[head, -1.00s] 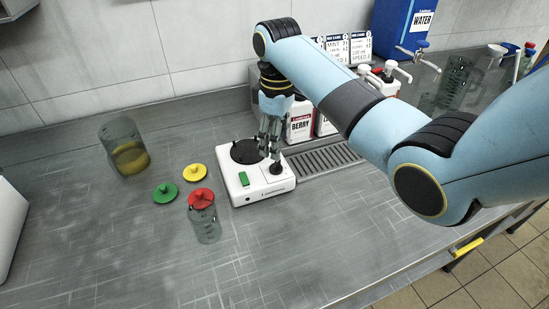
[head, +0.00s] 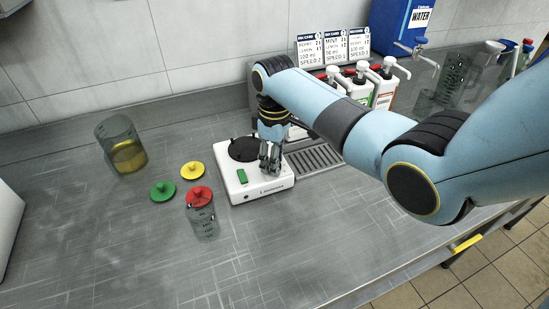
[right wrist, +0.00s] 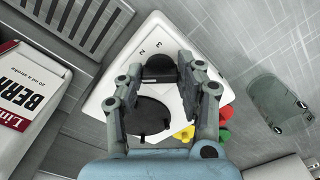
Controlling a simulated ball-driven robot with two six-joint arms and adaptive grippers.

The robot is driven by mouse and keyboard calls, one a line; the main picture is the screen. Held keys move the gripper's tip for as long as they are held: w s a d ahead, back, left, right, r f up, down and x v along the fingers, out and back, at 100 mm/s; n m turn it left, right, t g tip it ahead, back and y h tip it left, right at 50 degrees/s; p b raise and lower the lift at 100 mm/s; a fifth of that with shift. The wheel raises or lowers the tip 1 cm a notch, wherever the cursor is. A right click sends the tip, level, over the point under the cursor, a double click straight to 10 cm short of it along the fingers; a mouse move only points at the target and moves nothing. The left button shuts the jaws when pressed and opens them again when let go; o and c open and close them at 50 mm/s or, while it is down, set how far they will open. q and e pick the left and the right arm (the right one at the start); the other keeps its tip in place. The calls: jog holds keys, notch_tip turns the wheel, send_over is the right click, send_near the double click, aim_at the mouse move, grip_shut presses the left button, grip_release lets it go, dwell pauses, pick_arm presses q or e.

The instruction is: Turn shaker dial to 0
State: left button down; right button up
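The white shaker base (head: 230,186) stands on the steel counter, with a round black plate (head: 243,149) and a green switch (head: 242,176) on top. Its black dial (right wrist: 160,68) is at the corner, with the printed numbers 2 and 3 beside it in the right wrist view. My right gripper (head: 270,158) is down at the dial. In the right wrist view its fingers (right wrist: 160,66) lie close against both sides of the dial and look shut on it. In the head view the fingers hide most of the dial, and its pointer cannot be made out. My left gripper is not in view.
A drain grate (head: 325,158), pump bottles (head: 386,88) and cards (head: 335,46) are behind. The front counter is clear.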

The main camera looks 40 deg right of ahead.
jog(key=c, duration=0.5)
jog(key=shift+r+n+p, duration=0.15)
jog(key=shift+n+p, duration=0.6)
jog(key=shift+n, duration=0.05)
jog(key=shift+n+p, duration=0.75)
jog(key=shift+n, duration=0.45)
jog(key=shift+n+p, duration=1)
jog(key=shift+n, duration=1.5)
